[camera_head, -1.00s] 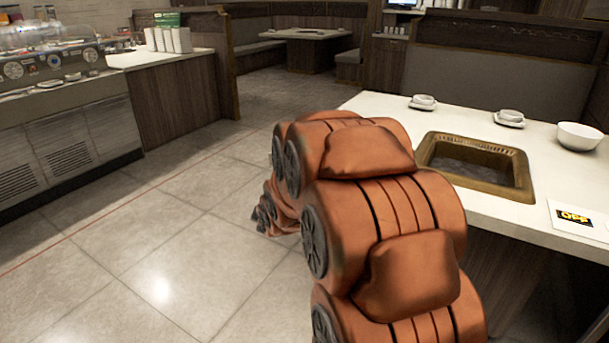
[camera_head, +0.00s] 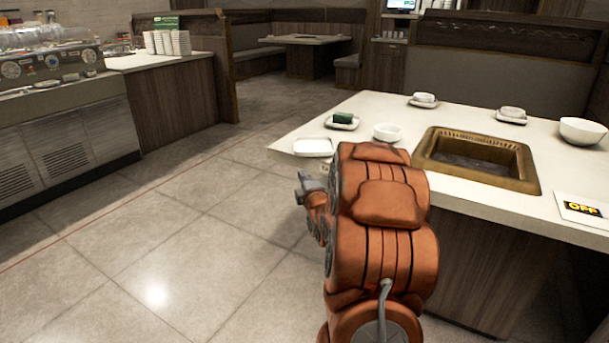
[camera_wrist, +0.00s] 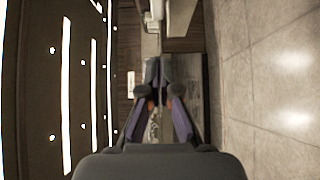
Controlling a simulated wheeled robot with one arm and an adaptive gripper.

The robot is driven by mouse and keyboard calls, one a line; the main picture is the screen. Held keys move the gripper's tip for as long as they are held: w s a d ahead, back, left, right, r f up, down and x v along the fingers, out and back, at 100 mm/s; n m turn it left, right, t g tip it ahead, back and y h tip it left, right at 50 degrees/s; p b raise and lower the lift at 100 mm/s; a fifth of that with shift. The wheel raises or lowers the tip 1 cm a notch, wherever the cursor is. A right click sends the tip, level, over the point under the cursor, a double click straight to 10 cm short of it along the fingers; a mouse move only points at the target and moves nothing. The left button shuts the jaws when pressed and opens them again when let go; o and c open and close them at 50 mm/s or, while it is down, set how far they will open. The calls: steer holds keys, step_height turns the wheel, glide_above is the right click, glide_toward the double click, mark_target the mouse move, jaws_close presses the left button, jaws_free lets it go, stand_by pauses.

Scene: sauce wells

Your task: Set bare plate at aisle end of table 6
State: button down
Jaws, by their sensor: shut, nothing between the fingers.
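A bare white plate (camera_head: 313,147), roughly square, lies flat at the left end of the white table (camera_head: 325,128), close to its edge on the aisle side. My gripper (camera_head: 306,184) is in front of and below this plate, off the table edge and apart from the plate as far as I can tell. In the wrist view my gripper (camera_wrist: 164,92) shows its two fingers close together, shut and empty. No table number is legible. My arm hides part of the table's near edge.
A dish with a dark green item (camera_head: 343,120) and a white bowl (camera_head: 387,132) stand near the plate. The tiled aisle is clear.

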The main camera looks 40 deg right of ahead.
mark_target(301, 155)
steer(key=shift+w+d+b, duration=0.35)
steer(key=shift+w+d, duration=1.65)
steer(key=shift+w, duration=0.2)
steer(key=shift+w+d+b, duration=0.3)
steer(key=shift+w+d, duration=1.65)
steer(key=shift+w, duration=0.2)
steer(key=shift+w, duration=0.1)
